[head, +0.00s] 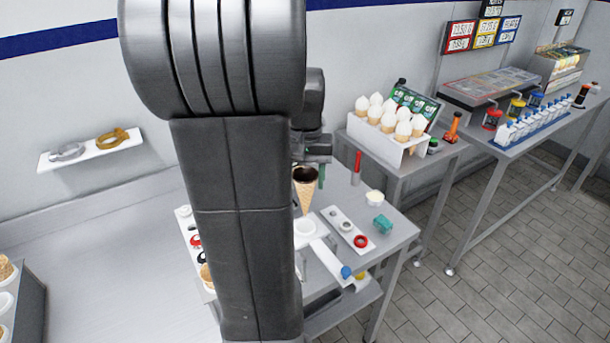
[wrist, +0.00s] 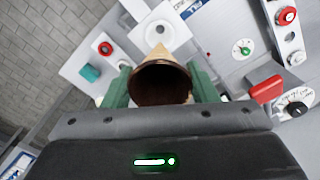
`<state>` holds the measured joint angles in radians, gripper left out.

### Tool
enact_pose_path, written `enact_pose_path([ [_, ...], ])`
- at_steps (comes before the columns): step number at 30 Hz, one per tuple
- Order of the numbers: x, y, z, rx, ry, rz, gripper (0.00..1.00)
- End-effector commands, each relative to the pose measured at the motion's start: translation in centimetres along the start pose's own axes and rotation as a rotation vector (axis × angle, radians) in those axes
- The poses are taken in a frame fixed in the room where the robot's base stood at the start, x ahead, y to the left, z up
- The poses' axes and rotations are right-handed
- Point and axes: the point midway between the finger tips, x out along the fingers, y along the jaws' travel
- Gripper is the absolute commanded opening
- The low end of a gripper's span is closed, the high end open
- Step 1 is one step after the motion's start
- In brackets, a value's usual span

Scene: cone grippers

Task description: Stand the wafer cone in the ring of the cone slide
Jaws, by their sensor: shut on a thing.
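The wafer cone (head: 305,195) is tan with a dark inside and hangs upright, mouth up and tip down. My gripper (head: 309,170) is shut on it near its rim. In the wrist view the ring (wrist: 159,30) is just beyond the cone's rim.
On the same table are a plate with a red ring (head: 361,241), a teal block (head: 382,224), a small white cup (head: 374,198) and an upright red-topped post (head: 357,165). A rack of filled cones (head: 378,139) stands on the table behind. My arm hides the table's left part.

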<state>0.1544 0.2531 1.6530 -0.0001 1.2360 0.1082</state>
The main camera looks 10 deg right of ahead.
Motion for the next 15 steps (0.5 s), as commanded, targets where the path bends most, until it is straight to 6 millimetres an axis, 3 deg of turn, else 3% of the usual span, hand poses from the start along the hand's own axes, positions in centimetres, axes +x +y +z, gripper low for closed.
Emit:
enact_pose_path([
  [15,3.7,0.0,0.0,0.000,0.000,0.000,0.44],
])
